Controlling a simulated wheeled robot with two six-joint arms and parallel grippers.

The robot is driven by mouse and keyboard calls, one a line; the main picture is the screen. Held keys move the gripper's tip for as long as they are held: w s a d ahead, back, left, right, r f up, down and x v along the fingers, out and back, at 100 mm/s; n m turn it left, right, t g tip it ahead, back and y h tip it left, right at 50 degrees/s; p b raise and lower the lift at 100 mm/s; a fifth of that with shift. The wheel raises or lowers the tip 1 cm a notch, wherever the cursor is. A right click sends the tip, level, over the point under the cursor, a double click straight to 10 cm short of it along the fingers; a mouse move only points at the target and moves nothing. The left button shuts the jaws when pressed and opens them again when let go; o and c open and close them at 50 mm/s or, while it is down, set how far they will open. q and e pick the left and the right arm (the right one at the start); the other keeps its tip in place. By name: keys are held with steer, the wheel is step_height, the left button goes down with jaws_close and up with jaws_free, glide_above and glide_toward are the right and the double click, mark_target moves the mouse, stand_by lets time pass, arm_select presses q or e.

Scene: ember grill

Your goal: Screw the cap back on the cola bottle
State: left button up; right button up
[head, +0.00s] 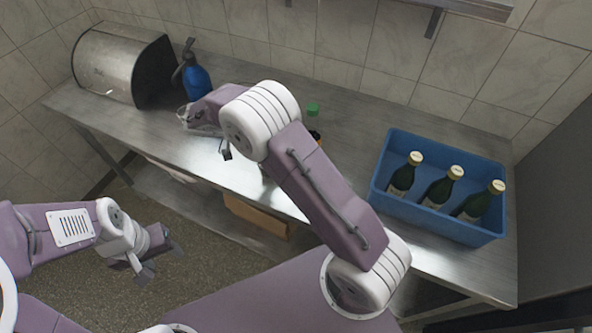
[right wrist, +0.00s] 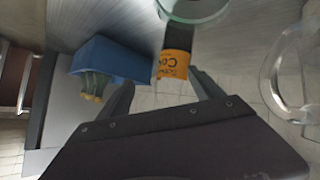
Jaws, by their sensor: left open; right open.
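In the right wrist view, the orange label (right wrist: 174,65) shows just beyond my open right gripper (right wrist: 163,79), in line with the gap between the fingers. No grip on it shows. My left gripper (head: 152,262) is open and empty, low in front of the counter, away from the bottle.
A blue crate (head: 440,220) with several capped green bottles stands at the right of the counter (head: 350,105). A blue spray bottle (head: 197,84) and a metal bin (head: 112,62) stand at the back left. Clear glassware (right wrist: 285,75) is near my right gripper.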

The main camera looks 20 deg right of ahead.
steer(key=s+f+n+y, duration=0.1)
steer(key=s+n+y, duration=0.1)
steer(key=s+f+n+y, duration=0.1)
steer(key=s+n+y, duration=0.1)
steer(key=s+n, duration=0.1)
steer(key=s+f+n+y, duration=0.2)
steer(key=s, duration=0.1)
steer(key=shift+s+f, duration=0.1)
steer(key=shift+s, duration=0.05)
steer(key=s+a+n+y, duration=0.1)
steer(key=s+n, duration=0.1)
steer(key=s+a+f+n+t+y, duration=0.1)
steer(key=s+n+y, duration=0.1)
steer(key=s+a+n+t+y, duration=0.1)
steer(key=s+n+y, duration=0.1)
steer(key=shift+s+f, duration=0.1)
steer(key=shift+f, duration=0.15)
steer(key=shift+s+a+n+t, duration=0.15)
steer(key=shift+s+n+t, duration=0.15)
steer(key=shift+n+t, duration=0.35)
